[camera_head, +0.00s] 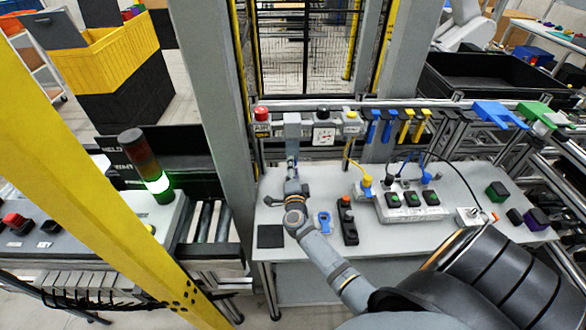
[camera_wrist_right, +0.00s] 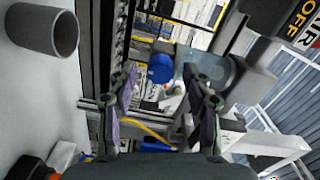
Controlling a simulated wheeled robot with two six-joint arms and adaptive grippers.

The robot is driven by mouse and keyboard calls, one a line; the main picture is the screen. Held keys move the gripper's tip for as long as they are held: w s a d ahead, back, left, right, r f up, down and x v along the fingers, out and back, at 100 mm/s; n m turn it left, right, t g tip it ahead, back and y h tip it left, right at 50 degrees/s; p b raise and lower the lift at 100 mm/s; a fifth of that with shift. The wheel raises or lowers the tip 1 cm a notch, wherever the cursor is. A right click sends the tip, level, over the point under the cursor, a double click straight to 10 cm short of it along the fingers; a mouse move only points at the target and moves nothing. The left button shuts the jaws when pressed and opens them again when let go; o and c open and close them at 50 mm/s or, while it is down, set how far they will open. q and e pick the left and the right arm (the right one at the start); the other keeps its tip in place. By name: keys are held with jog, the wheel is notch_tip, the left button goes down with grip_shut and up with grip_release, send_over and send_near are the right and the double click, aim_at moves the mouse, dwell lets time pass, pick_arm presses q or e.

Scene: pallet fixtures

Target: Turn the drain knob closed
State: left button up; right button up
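A round blue knob (camera_wrist_right: 160,68), which looks like the drain knob, shows in the right wrist view, ahead of my fingers and between their lines. My right gripper (camera_wrist_right: 163,100) is open, with a finger on each side and nothing between the tips. In the head view my right gripper (camera_head: 292,180) is at the table's back left, just below the grey upright fitting (camera_head: 292,132). The knob is not clear in the head view, and I cannot tell whether it is turned open or closed. My left gripper is not in view.
A grey fixture with an OFF label (camera_wrist_right: 302,15) is close on the right of the wrist view; a grey tube (camera_wrist_right: 45,28) is at upper left. On the table (camera_head: 385,245) are a black switch box (camera_head: 347,222), a blue tag (camera_head: 324,221) and a connector box (camera_head: 410,212).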

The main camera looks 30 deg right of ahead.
jog(key=v, duration=1.2)
jog(key=shift+a+f, duration=0.1)
